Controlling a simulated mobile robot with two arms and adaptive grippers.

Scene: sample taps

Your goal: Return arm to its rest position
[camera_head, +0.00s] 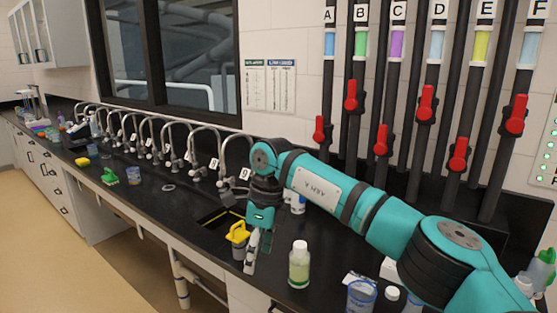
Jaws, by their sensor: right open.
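My right arm comes in from the lower right as a large teal and black arm and reaches over the black counter (200,193). My left gripper is not in view.
Several curved taps (215,150) line the back of the counter. Pipes with red valve handles (426,103) stand behind my arm. A green item (110,177) sits farther left. The floor (60,250) is clear.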

